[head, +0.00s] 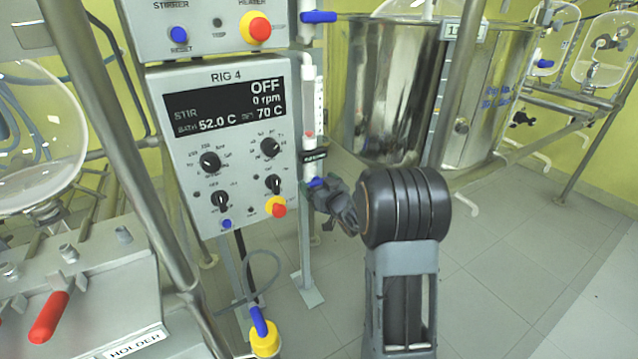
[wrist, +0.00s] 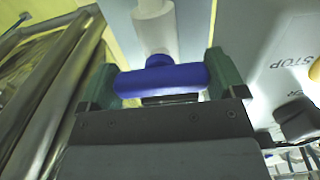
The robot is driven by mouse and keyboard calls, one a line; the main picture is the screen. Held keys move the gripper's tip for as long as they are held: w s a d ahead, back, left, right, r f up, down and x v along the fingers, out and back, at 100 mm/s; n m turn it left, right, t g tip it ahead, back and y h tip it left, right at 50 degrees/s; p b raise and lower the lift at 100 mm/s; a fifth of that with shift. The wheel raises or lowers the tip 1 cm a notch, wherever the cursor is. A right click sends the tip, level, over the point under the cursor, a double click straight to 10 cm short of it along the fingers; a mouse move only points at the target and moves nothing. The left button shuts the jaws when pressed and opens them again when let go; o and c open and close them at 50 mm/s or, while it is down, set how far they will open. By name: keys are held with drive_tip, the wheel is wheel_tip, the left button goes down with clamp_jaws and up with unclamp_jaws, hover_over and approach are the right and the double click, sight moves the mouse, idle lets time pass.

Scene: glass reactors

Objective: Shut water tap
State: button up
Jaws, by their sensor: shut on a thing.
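The blue tap handle (wrist: 163,80) lies crosswise between the fingers of my gripper (wrist: 160,84) in the wrist view. One finger is at each end of the handle, and the gripper is shut on it. A white pipe (wrist: 155,30) runs away behind the handle. In the head view my gripper (head: 318,190) is at the lower end of the flow meter (head: 310,105), and a small blue part of the tap (head: 317,182) shows above it. The rest of that tap is hidden by the gripper. Another blue handle (head: 319,17) is at the top of the flow meter.
The RIG 4 control panel (head: 225,140) stands close left of my gripper, with knobs and a red stop button (head: 278,209). A steel bath vessel (head: 390,90) is behind my arm. A metal post (head: 125,150) crosses the left side. Floor at right is clear.

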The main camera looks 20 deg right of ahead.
idle(0.3)
drive_tip(key=o, duration=0.6)
drive_tip(key=shift+o, duration=0.2)
drive_tip(key=s+d+p, duration=0.1)
drive_tip(key=s+p, duration=0.1)
drive_tip(key=s, duration=1.1)
drive_tip(key=shift+s+d+p, duration=0.3)
drive_tip(key=shift+s+p, duration=0.05)
drive_tip(key=shift+p, duration=0.05)
drive_tip(key=s+a+r+m+g+h+p, duration=0.1)
drive_tip(key=a+r+g+h+p, duration=0.15)
drive_tip(key=r+p, duration=0.6)
drive_tip(key=a+r+g+h+p, duration=0.1)
drive_tip(key=r+g+h+p, duration=0.15)
drive_tip(key=r+p, duration=0.65)
drive_tip(key=s+a+r+g+y+p, duration=0.1)
drive_tip(key=s+a+r+g+p, duration=0.3)
drive_tip(key=s+a+r+p, duration=0.1)
drive_tip(key=s+a+r+g+y+p, duration=0.1)
drive_tip(key=s+a+r+g+p, duration=0.4)
drive_tip(key=s+r+p, duration=0.3)
wheel_tip(320, 180, up, 3)
drive_tip(key=shift+s+y, duration=0.4)
drive_tip(key=shift+s, duration=0.65)
